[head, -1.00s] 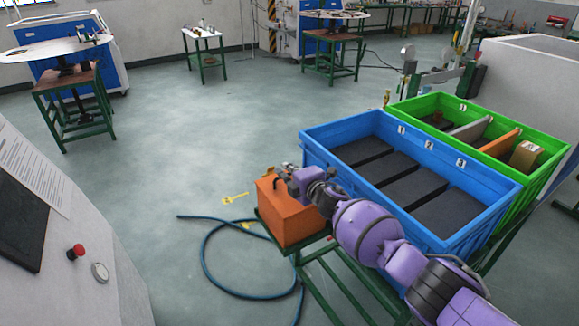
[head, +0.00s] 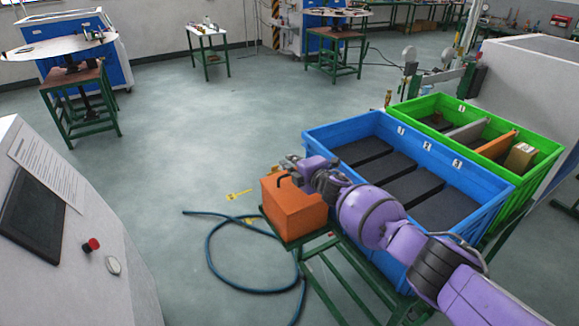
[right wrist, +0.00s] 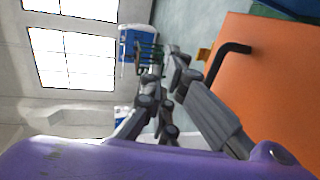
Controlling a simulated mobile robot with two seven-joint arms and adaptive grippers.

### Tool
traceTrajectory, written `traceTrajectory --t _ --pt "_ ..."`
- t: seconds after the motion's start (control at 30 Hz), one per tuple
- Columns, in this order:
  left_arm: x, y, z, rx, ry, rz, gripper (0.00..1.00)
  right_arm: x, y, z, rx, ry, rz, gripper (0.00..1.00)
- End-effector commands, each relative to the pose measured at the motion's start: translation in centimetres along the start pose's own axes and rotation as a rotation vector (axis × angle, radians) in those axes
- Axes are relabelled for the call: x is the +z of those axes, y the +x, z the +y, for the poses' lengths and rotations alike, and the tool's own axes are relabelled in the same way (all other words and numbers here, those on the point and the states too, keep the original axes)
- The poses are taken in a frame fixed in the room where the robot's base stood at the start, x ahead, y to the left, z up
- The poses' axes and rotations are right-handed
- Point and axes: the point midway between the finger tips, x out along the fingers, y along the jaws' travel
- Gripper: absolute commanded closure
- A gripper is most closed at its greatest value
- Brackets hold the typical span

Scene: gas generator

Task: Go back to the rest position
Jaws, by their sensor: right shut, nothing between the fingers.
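My right arm comes in from the lower right in the head view. Its gripper (head: 289,166) is beside and above the orange box (head: 294,210), near the left edge of the blue crate. The right wrist view shows the gripper (right wrist: 165,65) shut, with nothing between its fingers. The orange box (right wrist: 270,85) with its black bent handle lies to the right of the fingers there, apart from them. My left gripper is not in view.
The blue crate (head: 486,221) with dark foam slots and the green crate (head: 553,146) stand right of the orange box on a green frame. A blue hose (head: 210,262) lies on the floor. A grey console (head: 120,235) with a red button is at left.

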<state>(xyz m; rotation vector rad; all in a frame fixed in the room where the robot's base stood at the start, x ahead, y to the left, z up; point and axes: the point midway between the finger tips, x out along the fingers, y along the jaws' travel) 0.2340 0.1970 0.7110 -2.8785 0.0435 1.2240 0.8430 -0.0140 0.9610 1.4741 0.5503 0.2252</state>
Motion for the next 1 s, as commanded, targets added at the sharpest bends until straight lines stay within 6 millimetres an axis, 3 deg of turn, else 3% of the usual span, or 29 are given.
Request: traceTrajectory --t 0.03,0.2,0.3,0.37,0.6,0.77,0.9,1.0 --pt "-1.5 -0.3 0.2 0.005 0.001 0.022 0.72 0.3 -0.8 3.8 0.023 -0.016 -0.002 1.00" --pt "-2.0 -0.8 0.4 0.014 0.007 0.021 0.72 0.1 -2.3 6.9 0.019 -0.015 0.000 1.00" --pt "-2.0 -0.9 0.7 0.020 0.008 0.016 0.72 0.1 -3.0 8.1 0.014 -0.012 0.000 1.00" --pt "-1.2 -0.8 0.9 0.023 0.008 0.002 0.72 0.1 -3.1 8.1 0.009 -0.007 0.000 1.00" --pt "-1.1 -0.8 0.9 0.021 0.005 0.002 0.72 0.0 -3.6 8.8 0.000 0.025 -0.013 1.00" --pt "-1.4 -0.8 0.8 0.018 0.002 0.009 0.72 -3.2 -3.7 11.9 0.046 0.122 0.019 1.00" --pt "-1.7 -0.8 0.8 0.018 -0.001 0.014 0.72 -8.1 -5.5 9.1 0.045 0.346 0.060 1.00" --pt "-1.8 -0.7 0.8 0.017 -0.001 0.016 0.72 -10.3 -7.2 6.2 0.030 0.494 0.069 1.00"
